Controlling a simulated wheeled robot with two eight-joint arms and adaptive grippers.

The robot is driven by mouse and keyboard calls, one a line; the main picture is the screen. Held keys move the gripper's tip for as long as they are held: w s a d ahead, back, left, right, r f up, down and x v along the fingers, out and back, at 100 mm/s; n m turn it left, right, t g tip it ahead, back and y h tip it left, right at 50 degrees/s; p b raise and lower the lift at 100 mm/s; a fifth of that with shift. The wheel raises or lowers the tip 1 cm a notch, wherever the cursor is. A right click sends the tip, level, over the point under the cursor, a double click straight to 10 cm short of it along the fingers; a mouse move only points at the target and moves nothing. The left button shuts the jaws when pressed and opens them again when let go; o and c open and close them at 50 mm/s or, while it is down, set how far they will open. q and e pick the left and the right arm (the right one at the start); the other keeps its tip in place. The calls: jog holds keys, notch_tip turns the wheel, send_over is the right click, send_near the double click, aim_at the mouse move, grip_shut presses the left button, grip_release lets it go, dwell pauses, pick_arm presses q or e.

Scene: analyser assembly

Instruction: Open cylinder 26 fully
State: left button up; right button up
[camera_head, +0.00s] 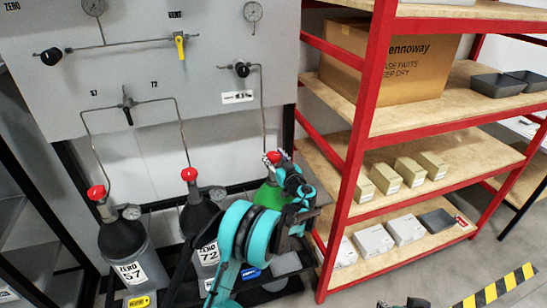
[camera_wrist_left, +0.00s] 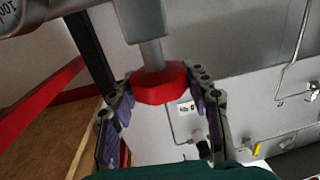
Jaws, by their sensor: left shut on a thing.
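The green-shouldered cylinder (camera_head: 266,196) stands at the right end of the row, mostly hidden behind my left arm; its number does not show. Its red valve knob (camera_head: 273,156) is on top, and in the left wrist view the red knob (camera_wrist_left: 160,84) sits between two purple-padded fingers. My left gripper (camera_head: 279,160) is shut on this knob; it also shows in the left wrist view (camera_wrist_left: 163,92). How far the valve is turned cannot be told. Only a small dark and teal piece of my right gripper (camera_head: 404,303) shows at the bottom edge.
Cylinder 57 (camera_head: 124,241) and cylinder 72 (camera_head: 201,222), both with red knobs, stand to the left. The grey panel (camera_head: 150,75) with gauges, pipes and valves is behind. A red shelf rack (camera_head: 366,125) with boxes stands close on the right.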

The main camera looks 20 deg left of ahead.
aim_at(273, 154)
pick_arm(q)
jog(key=n+g+y, duration=0.2)
jog(key=n+g, duration=0.1)
jog(key=n+g+y, duration=0.2)
jog(key=g+y, duration=0.1)
jog(key=g, duration=0.1)
jog(key=shift+n, duration=0.4)
jog(key=shift+g, duration=0.5)
jog(key=o, duration=1.2)
jog(key=shift+r, duration=0.1)
notch_tip(273, 154, up, 10)
jog(key=shift+f, duration=0.1)
jog(key=shift+c, duration=0.2)
